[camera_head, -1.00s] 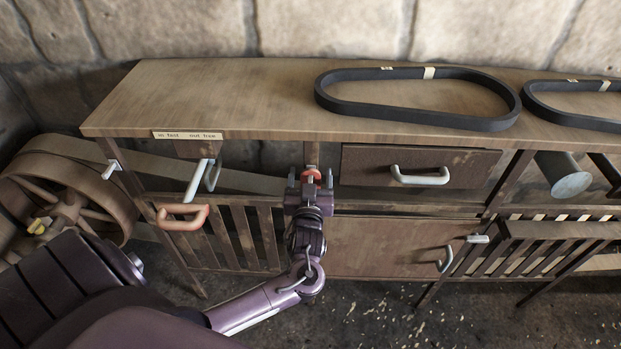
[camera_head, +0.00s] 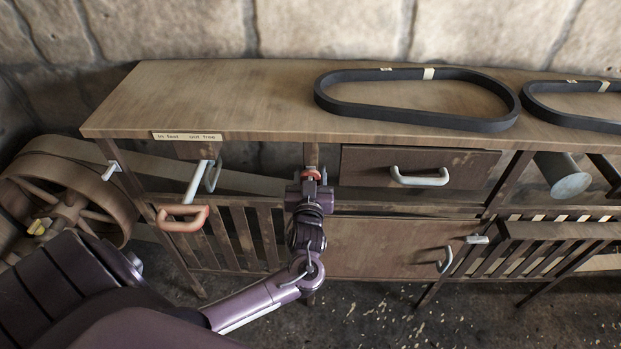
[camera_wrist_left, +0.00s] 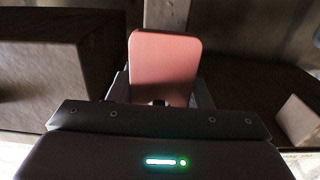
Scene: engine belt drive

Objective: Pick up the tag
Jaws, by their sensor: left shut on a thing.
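The tag is a flat red plate with rounded corners. In the left wrist view the tag (camera_wrist_left: 165,68) stands up between the fingers of my left gripper (camera_wrist_left: 160,100), which is shut on it. In the head view my left gripper (camera_head: 310,178) is at the front of the bench, just left of the upper drawer. Only a small red part of the tag (camera_head: 311,173) shows there, by the bench post. Whether the tag still touches the post cannot be told. My right gripper is not in view.
The wooden bench (camera_head: 230,95) carries two black belts (camera_head: 420,121). A drawer with a pale handle (camera_head: 420,180) is close to the right of the gripper. An orange-handled lever (camera_head: 183,222) and a large wheel (camera_head: 65,205) are to the left.

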